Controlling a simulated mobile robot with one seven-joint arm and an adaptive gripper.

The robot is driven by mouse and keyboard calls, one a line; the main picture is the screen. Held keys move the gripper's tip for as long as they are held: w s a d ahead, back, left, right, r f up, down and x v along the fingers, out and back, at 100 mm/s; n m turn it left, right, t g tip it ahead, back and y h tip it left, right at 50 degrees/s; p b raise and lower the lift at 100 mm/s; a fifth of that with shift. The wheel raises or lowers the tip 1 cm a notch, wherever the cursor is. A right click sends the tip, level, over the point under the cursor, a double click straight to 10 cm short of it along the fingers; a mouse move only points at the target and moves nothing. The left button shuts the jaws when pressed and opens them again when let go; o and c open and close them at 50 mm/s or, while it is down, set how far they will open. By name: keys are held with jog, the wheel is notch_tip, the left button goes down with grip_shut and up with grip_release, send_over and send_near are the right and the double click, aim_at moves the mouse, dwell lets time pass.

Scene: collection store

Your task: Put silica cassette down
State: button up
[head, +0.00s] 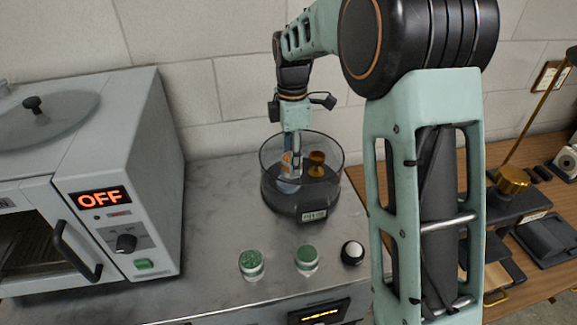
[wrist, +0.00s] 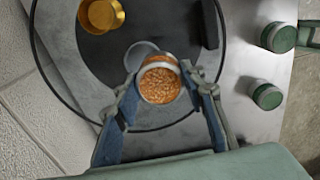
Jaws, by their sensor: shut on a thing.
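The silica cassette (wrist: 160,86) is a small round holder filled with orange beads. My gripper (wrist: 159,80) is shut on it, one finger on each side. In the head view my gripper (head: 290,172) points down inside the clear round glass chamber (head: 327,147), and the orange of the cassette (head: 286,158) shows beside the fingers. A brass weight-like piece (head: 316,160) stands inside the chamber to the right; it also shows in the wrist view (wrist: 102,14). A pale grey disc shows partly behind the cassette in the wrist view. I cannot tell whether the cassette touches the chamber floor.
Two green-topped jars (head: 251,264) (head: 307,259) and a white-topped black knob-like piece (head: 352,252) stand in front of the chamber. A grey oven (head: 110,180) reading OFF is at the left. A wooden table (head: 540,225) with instruments is at the right.

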jog(key=w+f, duration=0.2)
jog(key=f, duration=0.1)
jog(key=shift+w+a+f, duration=0.15)
jog(key=shift+w+a, duration=0.15)
jog(key=shift+w, duration=0.1)
jog(key=shift+w+f, duration=0.1)
jog(key=shift+f, duration=1.5)
jog(key=shift+f, duration=0.35)
jog(key=o, duration=1.2)
notch_tip(320, 180, up, 13)
jog(key=shift+f, duration=0.15)
